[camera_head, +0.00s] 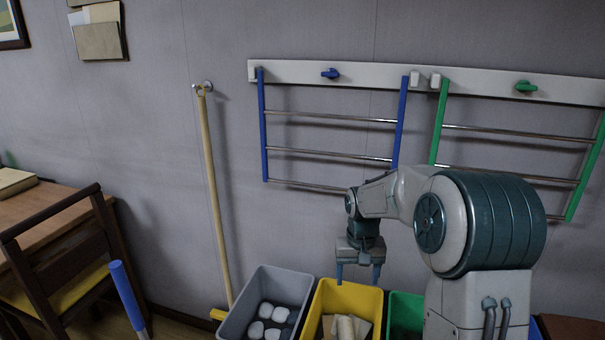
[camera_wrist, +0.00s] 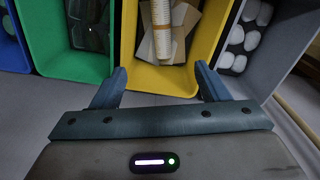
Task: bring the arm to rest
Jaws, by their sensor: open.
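My gripper (camera_head: 358,280) hangs pointing down above the yellow bin (camera_head: 322,297) in the head view. Its two blue-grey fingers are apart with nothing between them. In the wrist view my gripper (camera_wrist: 158,88) shows both fingers spread, with the yellow bin (camera_wrist: 160,80) beyond them. My arm is bent, with its large dark shoulder joint at the right of the head view.
A grey bin (camera_head: 232,325) with white items stands left, a green bin (camera_head: 400,305) right. Behind are a blue rack (camera_head: 264,130) and a green rack (camera_head: 439,120) on the wall. A broom (camera_head: 212,190), a chair (camera_head: 50,225) and a blue-handled pole (camera_head: 126,292) stand left.

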